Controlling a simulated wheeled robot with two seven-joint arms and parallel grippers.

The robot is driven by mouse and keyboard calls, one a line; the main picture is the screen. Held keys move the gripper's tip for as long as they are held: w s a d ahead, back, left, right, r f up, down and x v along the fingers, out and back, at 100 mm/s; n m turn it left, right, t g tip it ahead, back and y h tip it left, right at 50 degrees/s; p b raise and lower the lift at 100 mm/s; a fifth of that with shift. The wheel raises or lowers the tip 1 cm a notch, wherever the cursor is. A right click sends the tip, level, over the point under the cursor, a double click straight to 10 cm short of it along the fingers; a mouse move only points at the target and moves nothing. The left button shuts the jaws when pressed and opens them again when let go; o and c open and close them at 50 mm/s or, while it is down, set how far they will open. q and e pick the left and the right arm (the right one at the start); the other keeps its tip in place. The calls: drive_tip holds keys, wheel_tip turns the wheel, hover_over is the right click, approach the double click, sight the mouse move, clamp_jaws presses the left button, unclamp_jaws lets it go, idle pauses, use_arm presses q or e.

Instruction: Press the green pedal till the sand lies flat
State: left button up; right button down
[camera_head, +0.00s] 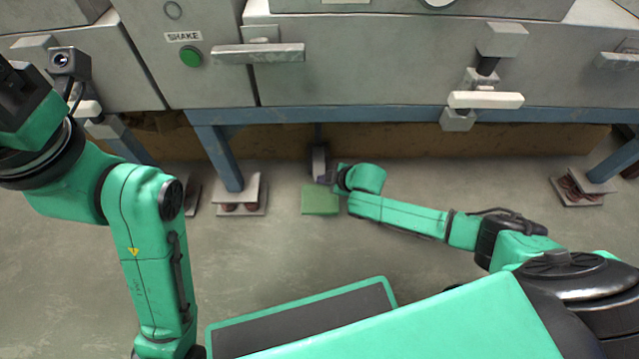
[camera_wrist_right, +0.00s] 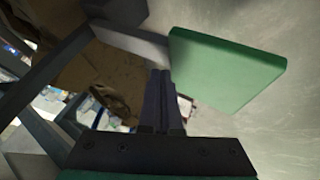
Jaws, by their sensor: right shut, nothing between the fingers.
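The green pedal (camera_head: 320,201) is a flat green plate near the floor, below the machine's front edge. It joins a grey lever arm (camera_head: 319,160) behind it. In the right wrist view, the pedal (camera_wrist_right: 228,70) is large at upper right. My right gripper (camera_head: 326,178) is low at the pedal's back right side, its fingers mostly hidden in the head view. In the wrist view, its dark fingers (camera_wrist_right: 161,82) are together and empty, beside the pedal; I cannot tell whether they touch it. My left arm shows at left, its fingers out of sight. No sand is visible.
The grey machine has a green button (camera_head: 191,56) under a SHAKE label and several protruding handles (camera_head: 258,53). A blue frame rail (camera_head: 350,115) crosses above the pedal, with a blue leg (camera_head: 220,158) to its left. Open floor (camera_head: 260,250) lies in front.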

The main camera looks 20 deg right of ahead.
sight(323, 191)
drive_tip(key=shift+s+f+b, duration=0.2)
drive_tip(key=shift+f+b, duration=0.65)
drive_tip(key=shift+f, duration=0.5)
drive_tip(key=shift+s+f+b, duration=0.2)
drive_tip(key=shift+f+b, duration=0.6)
drive_tip(key=shift+f, duration=0.55)
idle(1.4)
wheel_tip(323, 191, up, 5)
drive_tip(key=p, duration=0.5)
drive_tip(key=shift+a+r, duration=0.1)
drive_tip(key=shift+w+r+p, duration=0.1)
drive_tip(key=shift+r+p, duration=0.35)
drive_tip(key=shift+p, duration=0.2)
drive_tip(key=shift+w, duration=0.1)
drive_tip(key=shift+r, duration=0.15)
drive_tip(key=r+p, duration=0.5)
drive_tip(key=shift+w+r, duration=0.1)
drive_tip(key=shift+w, duration=0.15)
